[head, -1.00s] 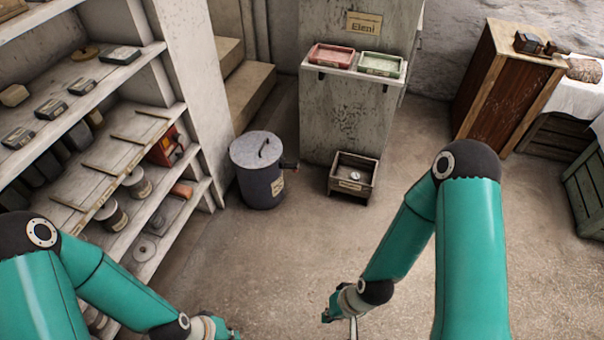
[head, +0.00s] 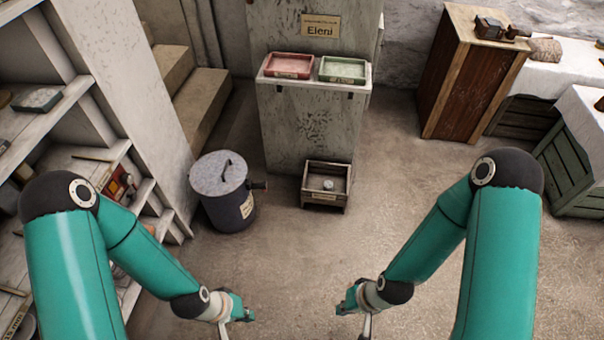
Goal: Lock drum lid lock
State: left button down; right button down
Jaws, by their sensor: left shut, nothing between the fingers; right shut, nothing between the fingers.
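A dark grey metal drum (head: 229,208) stands on the floor left of centre. Its round light grey lid (head: 218,174) sits on top with a bar handle. A small dark lock part (head: 259,185) sticks out from the drum's right side near the rim; its setting is too small to tell. A paper label is on the drum's front. My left gripper (head: 244,318) is shut and empty, low in the view and well in front of the drum. My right gripper (head: 345,308) is shut and empty, to the right of it. Both are apart from the drum.
White shelves (head: 130,110) stand close left of the drum. A small wooden box (head: 325,200) sits on the floor to its right, below a ledge with a red tray (head: 288,66) and a green tray (head: 342,70). The floor in front is clear.

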aim_at(257, 186)
jog(key=u, duration=0.05)
jog(key=i, duration=1.15)
jog(key=u, duration=0.65)
